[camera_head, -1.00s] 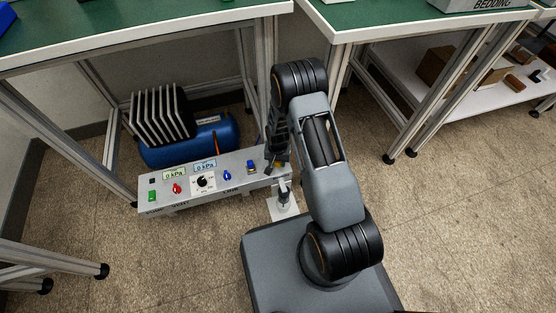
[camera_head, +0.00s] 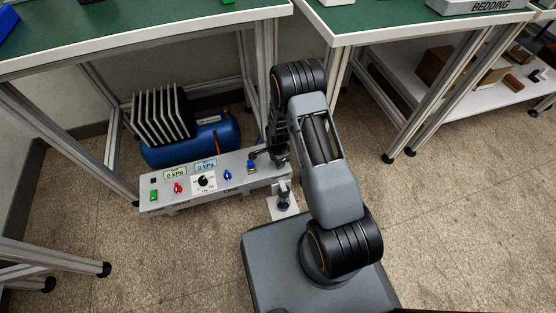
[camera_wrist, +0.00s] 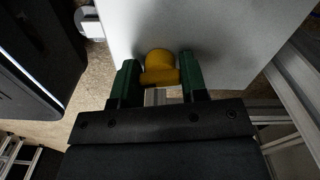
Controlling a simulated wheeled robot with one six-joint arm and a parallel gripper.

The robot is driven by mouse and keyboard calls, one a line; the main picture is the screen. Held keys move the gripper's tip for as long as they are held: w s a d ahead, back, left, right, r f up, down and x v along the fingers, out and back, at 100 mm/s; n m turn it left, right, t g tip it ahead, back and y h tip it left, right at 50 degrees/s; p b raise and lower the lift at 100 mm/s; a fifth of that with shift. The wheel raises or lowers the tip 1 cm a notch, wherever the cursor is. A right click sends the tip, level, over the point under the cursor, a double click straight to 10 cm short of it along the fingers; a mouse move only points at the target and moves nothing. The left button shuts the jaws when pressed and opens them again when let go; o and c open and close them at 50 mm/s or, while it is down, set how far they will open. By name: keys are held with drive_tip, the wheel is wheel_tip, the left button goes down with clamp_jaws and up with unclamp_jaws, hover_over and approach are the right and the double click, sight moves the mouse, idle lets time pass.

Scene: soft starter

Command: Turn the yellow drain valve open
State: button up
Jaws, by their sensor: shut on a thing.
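The yellow drain valve (camera_wrist: 159,66) is on the pale face of the control box in the wrist view. It lies between the two green fingertips of my gripper (camera_wrist: 160,78), which is shut on it. In the head view my gripper (camera_head: 276,152) is at the right end of the grey control box (camera_head: 215,182). There my arm hides the yellow valve. How far the valve is turned cannot be told.
The box carries a red knob (camera_head: 178,188), a black dial (camera_head: 203,181), a blue knob (camera_head: 227,175) and a green switch (camera_head: 154,195). A blue tank (camera_head: 220,138) stands behind it under the green-topped bench (camera_head: 150,35). Bench legs stand close on both sides.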

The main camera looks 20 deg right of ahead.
drive_tip(key=shift+m, duration=1.1)
drive_tip(key=o, duration=0.8)
wheel_tip(320, 180, up, 14)
drive_tip(key=p, duration=0.5)
drive_tip(key=shift+f, duration=0.1)
